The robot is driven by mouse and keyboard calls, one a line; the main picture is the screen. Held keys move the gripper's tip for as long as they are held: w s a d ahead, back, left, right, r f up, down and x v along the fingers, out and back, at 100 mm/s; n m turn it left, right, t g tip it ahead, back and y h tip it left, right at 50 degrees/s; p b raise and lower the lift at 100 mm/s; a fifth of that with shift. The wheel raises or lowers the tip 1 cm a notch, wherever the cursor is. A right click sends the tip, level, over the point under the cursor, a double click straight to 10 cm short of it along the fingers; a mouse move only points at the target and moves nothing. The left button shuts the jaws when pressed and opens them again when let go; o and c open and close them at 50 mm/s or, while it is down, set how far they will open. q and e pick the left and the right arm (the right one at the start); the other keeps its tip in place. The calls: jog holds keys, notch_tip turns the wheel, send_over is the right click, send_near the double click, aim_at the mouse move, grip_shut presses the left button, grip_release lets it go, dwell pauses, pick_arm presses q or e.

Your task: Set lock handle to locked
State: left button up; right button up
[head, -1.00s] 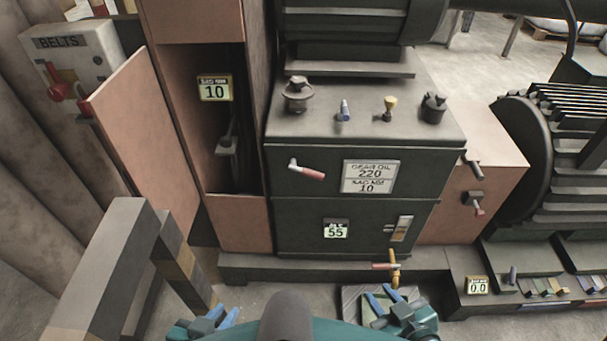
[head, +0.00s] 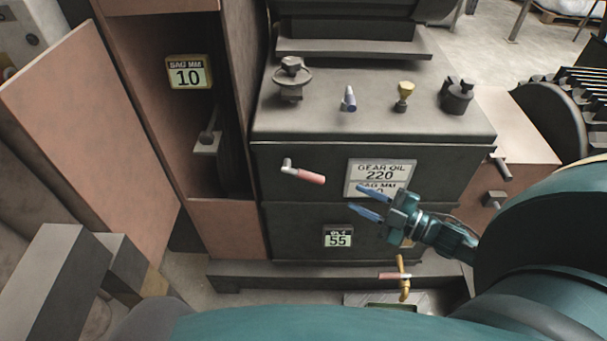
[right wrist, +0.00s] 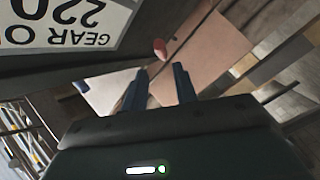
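A lever handle with a grey pivot and a pinkish-red grip (head: 310,177) is on the dark front of the gear oil box, its grip slanting down to the right. It is the likeliest lock handle, but no label confirms this. My right gripper (head: 367,201) is to the right of it and slightly lower, apart from it, fingers pointing left. The two blue fingers are spread with nothing between them. In the right wrist view a small red end (right wrist: 160,48), probably of this grip, shows beyond the open fingers (right wrist: 161,72). My left gripper is out of view.
A gear oil sign (head: 378,172) is partly behind my right fingers. A yellow tap with a red lever (head: 394,276) is below. An open reddish door (head: 95,125) and a grey post (head: 55,280) stand at the left. Knobs and caps sit on the box top (head: 375,118).

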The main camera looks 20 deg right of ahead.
aim_at(323, 182)
jog(key=x, duration=1.2)
jog(key=shift+r, duration=0.1)
jog(key=shift+c, duration=0.4)
grip_shut()
